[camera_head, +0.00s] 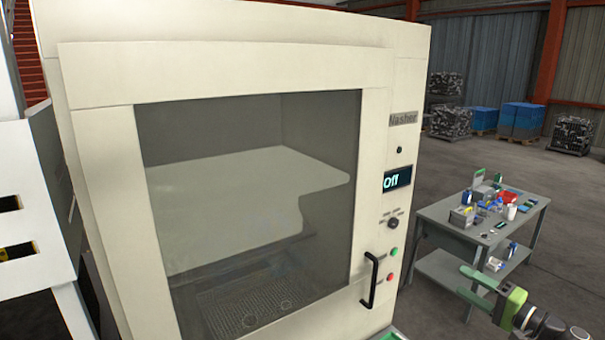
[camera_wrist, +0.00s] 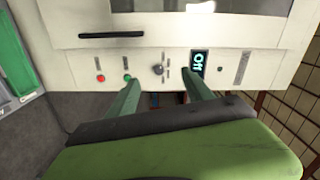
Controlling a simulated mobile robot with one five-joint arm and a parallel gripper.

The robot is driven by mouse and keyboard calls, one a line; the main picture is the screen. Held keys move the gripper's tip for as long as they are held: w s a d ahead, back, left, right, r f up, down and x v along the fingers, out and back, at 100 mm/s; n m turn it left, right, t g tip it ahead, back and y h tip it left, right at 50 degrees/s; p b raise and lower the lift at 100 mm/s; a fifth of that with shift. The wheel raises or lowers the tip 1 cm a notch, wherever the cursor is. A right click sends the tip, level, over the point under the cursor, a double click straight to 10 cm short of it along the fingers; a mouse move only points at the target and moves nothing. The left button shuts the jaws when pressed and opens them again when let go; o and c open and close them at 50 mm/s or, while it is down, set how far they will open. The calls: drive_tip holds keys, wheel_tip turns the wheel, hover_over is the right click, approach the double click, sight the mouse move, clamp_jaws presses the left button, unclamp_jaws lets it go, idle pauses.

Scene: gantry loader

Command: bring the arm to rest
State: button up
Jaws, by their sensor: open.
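My gripper (camera_head: 484,281) is at the lower right of the head view, with green fingers pointing left towards the washer's front. In the wrist view my gripper (camera_wrist: 157,84) shows two green fingers spread apart with nothing between them. The washer (camera_head: 95,130) is a large cream cabinet with a closed glass door. Its black handle (camera_head: 370,280) is to the left of my gripper and apart from it. The washer's display (camera_head: 397,178) reads "Off"; it also shows in the wrist view (camera_wrist: 198,63).
A grey worktable (camera_head: 440,222) with several small items stands behind my gripper at the right. Pallets with blue crates (camera_head: 520,121) and metal parts (camera_head: 572,134) stand far back. Open floor (camera_head: 570,230) lies right of the table. A green-edged tray (camera_wrist: 20,60) shows at the wrist view's left.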

drive_tip(key=w+a+f+n+g+y+b, duration=0.2)
drive_tip(key=w+a+f+b, duration=0.15)
drive_tip(key=a, duration=0.55)
drive_tip(key=w+a+f+n+g+y+b, duration=0.15)
drive_tip(key=a+f, duration=0.25)
drive_tip(key=a, duration=0.4)
drive_tip(key=s+a+f+n+g+h+b, duration=0.1)
drive_tip(key=a+f+n+g+h+b, duration=0.3)
drive_tip(key=a+f, duration=1)
drive_tip(key=s+a+f+n+g+h+b, duration=0.1)
drive_tip(key=s+a+f+g+b, duration=0.15)
drive_tip(key=f, duration=0.35)
drive_tip(key=s+a+f+n+g+h+b, duration=0.1)
drive_tip(key=s+a+f+g+b, duration=0.15)
drive_tip(key=a+f, duration=0.2)
drive_tip(key=s+d+f+g+h, duration=0.1)
drive_tip(key=d+f+h, duration=0.2)
drive_tip(key=d, duration=0.3)
drive_tip(key=s+d+f+g+h, duration=0.1)
drive_tip(key=d+f+h, duration=0.2)
drive_tip(key=d, duration=0.4)
drive_tip(key=shift+s+m+h+p, duration=0.3)
drive_tip(key=shift+s+m+h, duration=0.15)
drive_tip(key=shift+h, duration=0.3)
drive_tip(key=shift+g, duration=0.25)
